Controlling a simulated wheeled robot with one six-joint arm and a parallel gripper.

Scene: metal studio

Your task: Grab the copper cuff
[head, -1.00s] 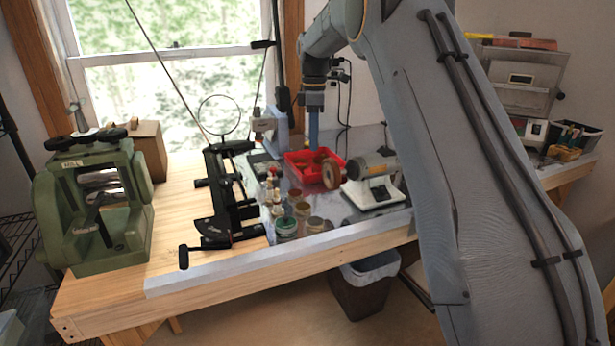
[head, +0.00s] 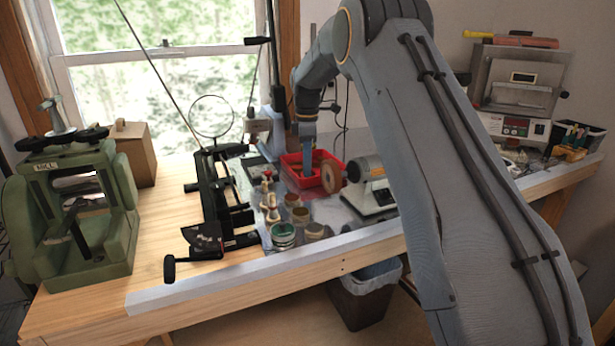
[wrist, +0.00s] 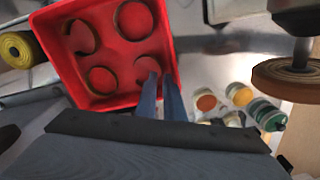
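Several copper-coloured round cuffs lie in a red tray (wrist: 109,102), which also shows in the head view (head: 292,172). In the wrist view one copper cuff (wrist: 134,20) is at the top, one (wrist: 82,37) at upper left, one (wrist: 102,80) at lower left and one (wrist: 147,68) at lower right. My gripper (wrist: 161,77) points down at the tray's right side, its left fingertip at the lower-right cuff. A narrow gap shows between the fingers, with nothing visibly held. Contact with the cuff is unclear. In the head view my gripper (head: 309,178) reaches down to the tray.
A bench grinder (head: 371,190) with a brown wheel stands close right of the tray. Small jars (head: 283,236) stand in front. A black lever tool (head: 222,200) is left, and a green rolling mill (head: 75,210) farther left. Bare wood lies between.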

